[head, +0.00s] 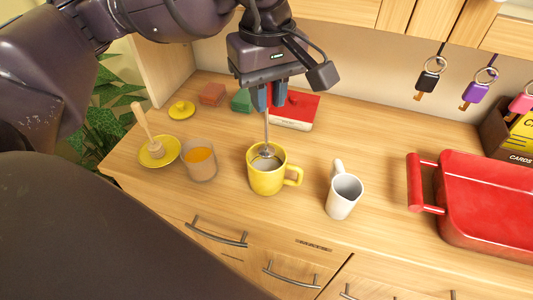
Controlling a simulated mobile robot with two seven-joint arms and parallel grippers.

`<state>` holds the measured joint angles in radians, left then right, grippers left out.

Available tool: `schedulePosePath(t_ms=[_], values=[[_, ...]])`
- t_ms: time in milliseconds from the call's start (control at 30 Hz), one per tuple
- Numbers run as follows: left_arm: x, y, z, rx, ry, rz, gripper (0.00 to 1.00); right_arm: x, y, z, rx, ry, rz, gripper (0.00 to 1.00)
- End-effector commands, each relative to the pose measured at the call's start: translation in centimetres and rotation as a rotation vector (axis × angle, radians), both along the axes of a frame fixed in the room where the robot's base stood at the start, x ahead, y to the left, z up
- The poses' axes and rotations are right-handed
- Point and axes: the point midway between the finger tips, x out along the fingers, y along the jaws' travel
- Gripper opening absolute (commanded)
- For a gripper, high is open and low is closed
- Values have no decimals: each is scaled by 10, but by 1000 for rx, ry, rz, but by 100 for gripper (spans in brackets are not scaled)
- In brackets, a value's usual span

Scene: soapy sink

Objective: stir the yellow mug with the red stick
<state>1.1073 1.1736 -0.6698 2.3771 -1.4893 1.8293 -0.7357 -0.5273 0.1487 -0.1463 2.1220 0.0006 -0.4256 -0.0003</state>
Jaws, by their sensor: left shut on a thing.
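The yellow mug (267,181) stands upright on the wooden counter, its handle to the right. My left gripper (268,97) is above the mug, pointing down, shut on the stick (266,130). The stick's thin grey shaft hangs nearly upright, and its lower end is inside the mug's opening, at the pale contents. My right gripper is out of view.
A white mug (344,195) stands right of the yellow one, a glass with orange contents (201,163) left. A honey dipper (143,122) rests on a yellow dish (164,157). A red book (297,113) lies behind. A red tray (490,200) is at right.

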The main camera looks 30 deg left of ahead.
Motion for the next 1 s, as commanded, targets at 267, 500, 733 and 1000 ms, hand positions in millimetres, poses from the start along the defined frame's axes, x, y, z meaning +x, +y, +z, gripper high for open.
schedulePosePath(t_ms=[267, 500, 733, 1000], values=[[0, 0, 0, 0, 0, 0, 0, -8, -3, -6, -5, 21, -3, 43], [0, 0, 13, 0, -4, 1, 0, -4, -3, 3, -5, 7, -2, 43], [0, 0, 32, 0, -4, 0, 0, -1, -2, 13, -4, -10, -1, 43], [0, 0, 35, 0, 0, 0, 0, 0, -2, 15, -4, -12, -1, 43]])
